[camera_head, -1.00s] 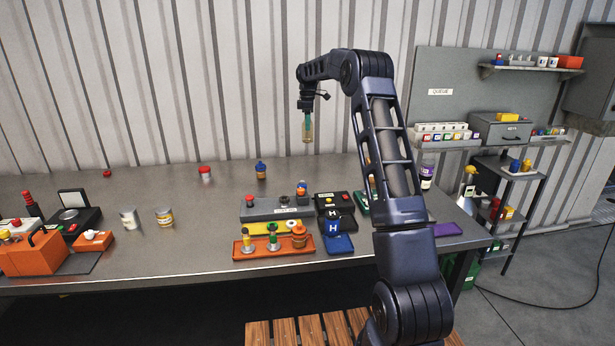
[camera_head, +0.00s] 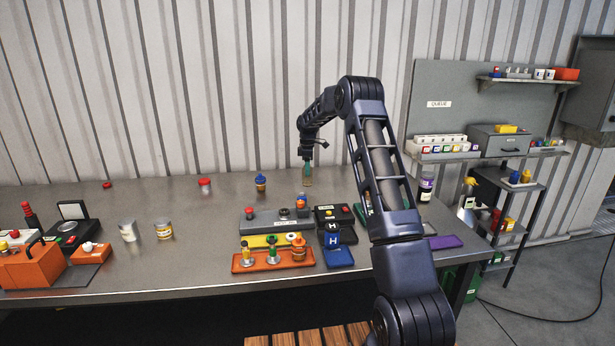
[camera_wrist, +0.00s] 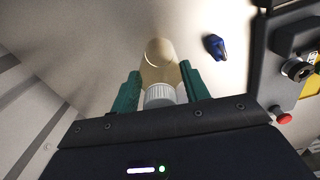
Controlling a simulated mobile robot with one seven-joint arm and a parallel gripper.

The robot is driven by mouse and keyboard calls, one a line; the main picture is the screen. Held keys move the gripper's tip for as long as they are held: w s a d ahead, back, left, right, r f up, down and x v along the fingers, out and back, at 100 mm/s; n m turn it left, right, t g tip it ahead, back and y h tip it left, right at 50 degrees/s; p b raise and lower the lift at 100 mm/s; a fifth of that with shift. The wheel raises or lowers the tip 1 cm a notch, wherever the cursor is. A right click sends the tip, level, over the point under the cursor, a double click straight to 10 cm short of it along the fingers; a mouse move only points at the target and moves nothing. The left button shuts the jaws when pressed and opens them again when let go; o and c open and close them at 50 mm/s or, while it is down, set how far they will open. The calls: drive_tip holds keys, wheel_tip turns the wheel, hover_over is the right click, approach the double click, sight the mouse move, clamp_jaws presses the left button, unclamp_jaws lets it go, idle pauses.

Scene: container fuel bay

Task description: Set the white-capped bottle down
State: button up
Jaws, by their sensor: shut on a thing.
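The white-capped bottle (camera_wrist: 160,68) is pale amber, with a ribbed white cap (camera_wrist: 160,95) toward my wrist in the wrist view. My gripper (camera_wrist: 160,88) is shut on it, with a green finger on each side. In the head view my gripper (camera_head: 308,165) points down near the back of the steel workbench (camera_head: 200,255). The bottle (camera_head: 307,178) hangs below it, small and upright. I cannot tell whether its base touches the bench top.
A grey button panel (camera_head: 262,222) lies in front. A purple-labelled bottle (camera_head: 426,187) stands to the right. The bench's back left is mostly clear.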

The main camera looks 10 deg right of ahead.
drive_tip(key=shift+f, duration=1.85)
drive_tip(key=shift+f, duration=0.15)
drive_tip(key=o, duration=1.1)
